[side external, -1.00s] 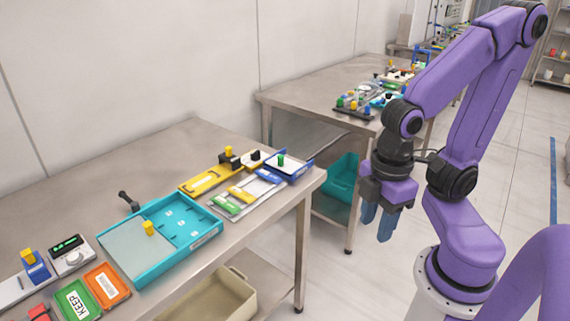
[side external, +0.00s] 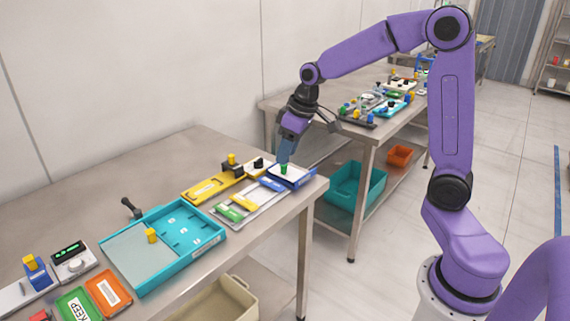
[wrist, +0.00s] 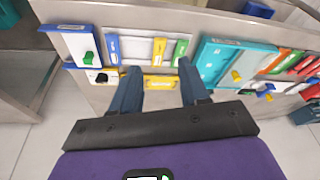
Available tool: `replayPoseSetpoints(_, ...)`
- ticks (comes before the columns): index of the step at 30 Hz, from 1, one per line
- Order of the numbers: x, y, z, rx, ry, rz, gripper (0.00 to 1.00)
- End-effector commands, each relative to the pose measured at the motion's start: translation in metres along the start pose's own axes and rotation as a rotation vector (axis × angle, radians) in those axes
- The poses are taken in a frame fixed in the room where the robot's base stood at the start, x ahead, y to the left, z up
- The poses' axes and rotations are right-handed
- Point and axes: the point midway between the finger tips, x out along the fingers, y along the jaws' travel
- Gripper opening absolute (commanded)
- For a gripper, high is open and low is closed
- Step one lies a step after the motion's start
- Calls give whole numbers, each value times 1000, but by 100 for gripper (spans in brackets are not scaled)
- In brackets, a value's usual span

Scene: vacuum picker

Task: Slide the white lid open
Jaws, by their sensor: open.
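The white lid (side external: 290,175) is a flat plate with a green knob (side external: 284,168), set in a blue frame at the right end of the near table. In the wrist view, the lid (wrist: 74,42) and its green knob (wrist: 88,57) are at the upper left. My gripper (side external: 283,159) is open and empty, fingers pointing down, overlapping the knob's place in the side view. In the wrist view, the fingers (wrist: 158,69) are spread, and the knob lies left of the left finger, not between them. The height above the lid is hard to tell.
A tray with blue, yellow and green sliders (side external: 247,205) lies beside the lid. A white piece with a black knob (side external: 259,164) and a yellow block (side external: 212,188) are behind. A teal box (side external: 210,252) stands to the left. The table's front edge is close.

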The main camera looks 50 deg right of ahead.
Motion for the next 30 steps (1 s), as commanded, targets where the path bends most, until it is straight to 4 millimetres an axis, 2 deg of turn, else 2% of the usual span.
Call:
replayPoseSetpoints(1, 2, 27, -8, 54, 16, 19, 45)
replayPoseSetpoints(6, 5, 104, -21, 191, 67, 76, 45)
replayPoseSetpoints(9, 5, 137, -22, 245, 88, 103, 45)
replayPoseSetpoints(12, 5, 158, -21, 279, 101, 120, 45)
replayPoseSetpoints(15, 6, 167, -20, 292, 105, 128, 45)
replayPoseSetpoints(20, 18, 170, -20, 294, 104, 128, 45)
replayPoseSetpoints(30, 76, 178, -25, 295, 104, 128, 45)
